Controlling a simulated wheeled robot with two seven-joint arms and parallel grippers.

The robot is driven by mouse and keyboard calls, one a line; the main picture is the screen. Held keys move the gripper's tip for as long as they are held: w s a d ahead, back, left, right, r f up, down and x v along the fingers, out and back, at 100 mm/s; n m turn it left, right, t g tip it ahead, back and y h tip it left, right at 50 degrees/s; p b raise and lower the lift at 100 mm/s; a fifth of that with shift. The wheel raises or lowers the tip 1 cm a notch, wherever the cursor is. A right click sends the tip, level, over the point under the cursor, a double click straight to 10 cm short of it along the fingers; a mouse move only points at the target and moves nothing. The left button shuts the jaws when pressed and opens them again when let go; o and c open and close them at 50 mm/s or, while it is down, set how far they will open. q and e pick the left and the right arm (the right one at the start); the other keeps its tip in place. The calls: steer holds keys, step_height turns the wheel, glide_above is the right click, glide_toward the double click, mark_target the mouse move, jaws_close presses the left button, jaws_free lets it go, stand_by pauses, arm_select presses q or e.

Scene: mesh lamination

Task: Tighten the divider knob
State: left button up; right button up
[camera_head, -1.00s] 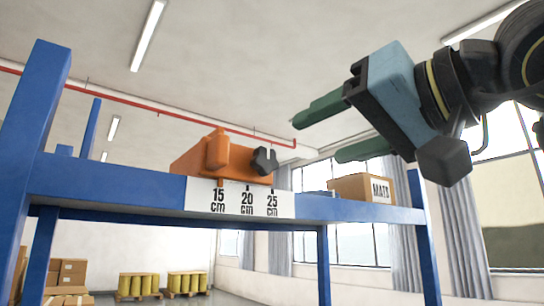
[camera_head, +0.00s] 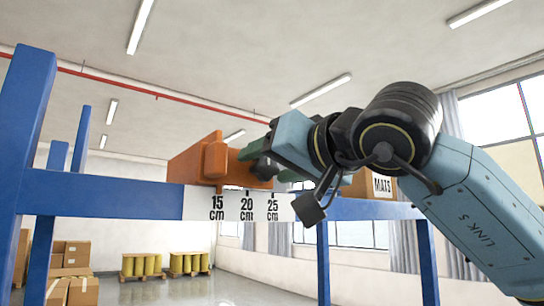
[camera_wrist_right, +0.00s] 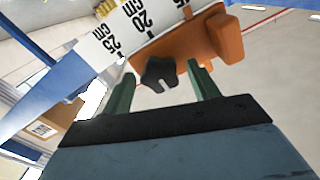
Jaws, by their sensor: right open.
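The orange divider (camera_head: 190,165) sits on the blue shelf beam, above a white scale marked 15, 20 and 25 cm. Its raised orange block stands over the 15 mark. The black divider knob (camera_wrist_right: 160,73) shows in the right wrist view on the divider's face; in the head view it is mostly hidden behind my gripper. My right gripper (camera_head: 262,165) reaches in from the right. In the right wrist view its green fingers (camera_wrist_right: 163,85) are open, one on each side of the knob, with gaps showing. My left gripper is not in view.
The blue shelf beam (camera_head: 100,194) runs across under the divider, with a blue post (camera_head: 28,110) at left. A cardboard box marked MATS (camera_head: 382,186) sits on the shelf at right, behind my arm. Yellow drums (camera_head: 140,265) stand far behind.

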steer(key=c, duration=1)
steer(key=m+b, duration=0.3)
steer(key=m, duration=0.1)
steer(key=m+b, duration=0.2)
steer(key=m, duration=0.2)
steer(key=shift+m+b, duration=0.3)
steer(key=m+b, duration=0.2)
steer(key=m, duration=0.3)
steer(key=shift+b, duration=0.3)
steer(key=shift+m+b, duration=0.75)
steer(key=shift+m, duration=1.35)
